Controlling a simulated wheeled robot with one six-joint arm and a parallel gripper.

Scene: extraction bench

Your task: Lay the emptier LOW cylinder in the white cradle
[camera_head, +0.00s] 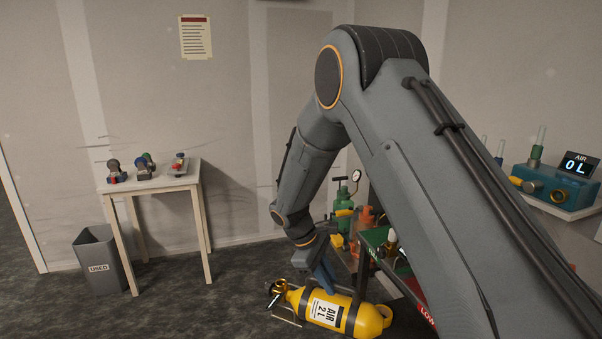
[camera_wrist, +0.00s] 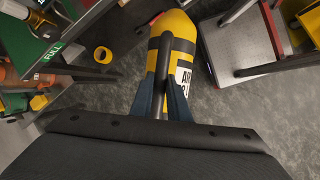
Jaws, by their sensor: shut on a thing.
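A yellow cylinder (camera_head: 323,308) with dark bands and a white "AIR 2 L" label lies on its side low in the head view, its valve end to the left. It also shows in the wrist view (camera_wrist: 174,27). My gripper (camera_wrist: 161,88) is shut on the dark handle bar over the cylinder; in the head view, part of my gripper (camera_head: 325,278) reaches down to it. Whether the cylinder touches the floor is unclear. A red "LOW" label (camera_head: 427,316) marks a rack edge, partly behind my arm. I cannot clearly identify the white cradle.
A green-topped rack (camera_head: 376,237) stands close right of the cylinder, and a green "FULL" label (camera_wrist: 48,55) shows in the wrist view. A small table (camera_head: 145,183) and a grey "USED" bin (camera_head: 100,262) stand left. A teal unit (camera_head: 556,186) reads "0 L".

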